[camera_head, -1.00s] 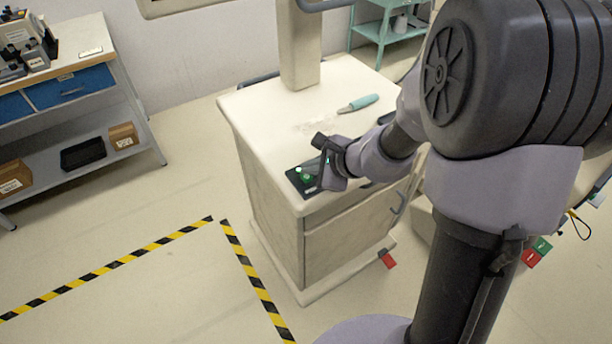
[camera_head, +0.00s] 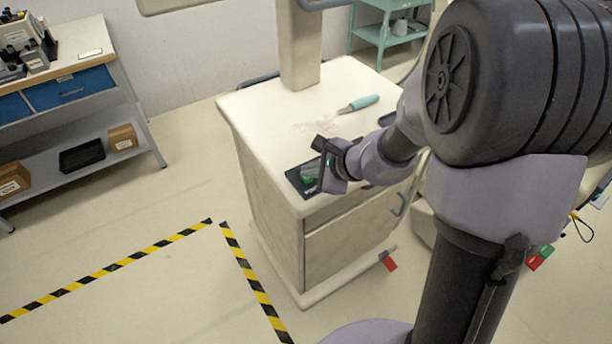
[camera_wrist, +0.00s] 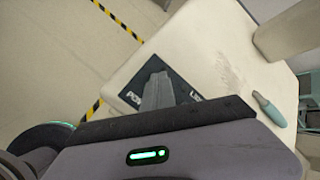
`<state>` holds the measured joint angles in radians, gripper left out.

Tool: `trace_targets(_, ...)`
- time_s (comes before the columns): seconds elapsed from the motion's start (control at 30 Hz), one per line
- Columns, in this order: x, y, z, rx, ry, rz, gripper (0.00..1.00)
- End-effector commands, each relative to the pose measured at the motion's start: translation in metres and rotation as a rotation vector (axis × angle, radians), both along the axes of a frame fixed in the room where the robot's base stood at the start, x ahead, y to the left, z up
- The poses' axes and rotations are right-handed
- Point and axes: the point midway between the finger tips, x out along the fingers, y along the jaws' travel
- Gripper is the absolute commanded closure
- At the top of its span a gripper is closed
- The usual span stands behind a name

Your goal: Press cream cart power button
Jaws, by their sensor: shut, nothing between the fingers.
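The cream cart (camera_head: 262,110) stands in the middle of the head view. A dark control panel (camera_head: 298,184) lies on the front left corner of its top. In the wrist view the grey fingers (camera_wrist: 158,92) cover the middle of the panel (camera_wrist: 138,84), between partly hidden white lettering. The button is hidden there. I cannot tell whether the fingertips touch it.
A teal-handled tool (camera_head: 358,104) lies farther back on the cart top, near a cream column (camera_head: 299,50). A shelf bench (camera_head: 75,85) stands at the left. Black-and-yellow floor tape (camera_head: 250,275) runs left of the cart, where the floor is open.

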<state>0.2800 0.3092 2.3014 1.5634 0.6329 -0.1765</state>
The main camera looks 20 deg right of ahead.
Motion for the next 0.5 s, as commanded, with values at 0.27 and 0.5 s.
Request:
trace_targets(0.27, 0.000, 0.000, 0.014, -0.001, 0.000, 0.001, 1.00)
trace_targets(0.5, 0.000, 0.000, 0.013, 0.000, 0.000, 0.000, 1.00)
